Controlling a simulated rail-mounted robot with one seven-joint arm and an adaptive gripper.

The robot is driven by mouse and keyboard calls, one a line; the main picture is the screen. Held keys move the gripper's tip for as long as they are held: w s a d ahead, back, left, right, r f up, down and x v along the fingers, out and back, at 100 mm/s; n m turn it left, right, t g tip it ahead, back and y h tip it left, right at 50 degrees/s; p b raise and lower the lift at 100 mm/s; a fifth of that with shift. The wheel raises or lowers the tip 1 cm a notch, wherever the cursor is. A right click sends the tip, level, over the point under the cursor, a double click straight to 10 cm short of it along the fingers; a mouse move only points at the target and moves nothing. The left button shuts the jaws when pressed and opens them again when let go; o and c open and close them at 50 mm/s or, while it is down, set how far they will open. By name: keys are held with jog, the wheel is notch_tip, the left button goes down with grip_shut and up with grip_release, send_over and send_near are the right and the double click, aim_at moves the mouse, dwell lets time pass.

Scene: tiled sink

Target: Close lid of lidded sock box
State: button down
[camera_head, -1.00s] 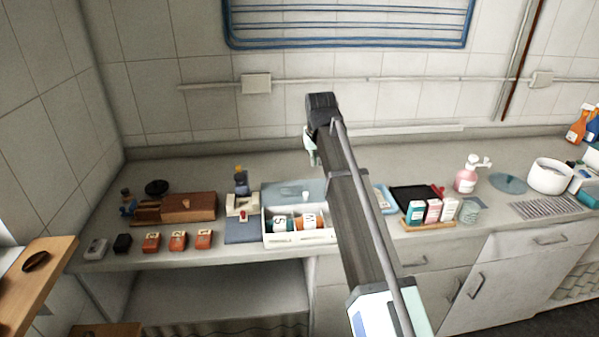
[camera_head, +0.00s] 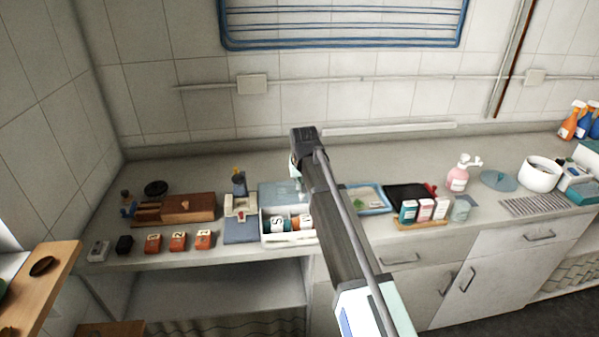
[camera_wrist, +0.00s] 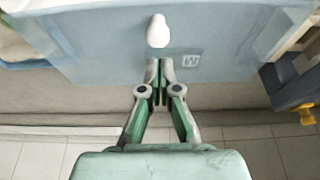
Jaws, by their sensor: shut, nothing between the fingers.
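The sock box (camera_head: 290,239) is a white open-topped box on the counter, with rolled socks (camera_head: 277,224) inside. Its blue-grey lid (camera_head: 278,193) stands raised at the back of the box. In the wrist view the lid (camera_wrist: 100,50) fills the upper part, with a white knob (camera_wrist: 158,31) and a small printed mark. My gripper (camera_wrist: 160,66) is shut and empty, its tips at the lid's edge just below the knob. I cannot tell whether they touch. In the head view my arm hides the box's right side and my gripper (camera_head: 297,178) is partly hidden behind the lid area.
A brown wooden box (camera_head: 188,207) and several orange blocks (camera_head: 178,241) stand to the left. The tiled wall rises behind the counter.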

jog(key=shift+s+d+r, duration=0.1)
jog(key=shift+s+d, duration=0.05)
jog(key=shift+s, duration=0.7)
jog(key=s+d, duration=0.3)
jog(key=s, duration=0.9)
jog(key=shift+s+f+p, duration=0.25)
jog(key=shift+p, duration=0.05)
